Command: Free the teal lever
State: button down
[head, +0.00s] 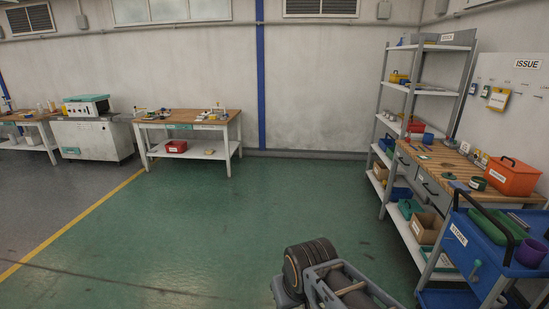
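I cannot make out the teal lever for certain. A small teal piece (477,265) shows at the near side of the blue cart at the lower right; it is too small to tell whether it is a lever or what holds it. Part of my own arm shows at the bottom centre, but its fingertips are not visible.
The blue cart (465,238) and an open shelf rack (409,118) stand at the right, by a wooden-topped bench (446,166) with an orange box (513,177). Another workbench (187,119) stands at the back left. The green floor (200,230) between is clear.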

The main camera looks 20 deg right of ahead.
aim_at(475, 279)
jog(key=z, duration=0.6)
jog(key=i, duration=1.1)
jog(key=z, duration=1.45)
jog(key=i, duration=0.5)
jog(key=z, duration=0.3)
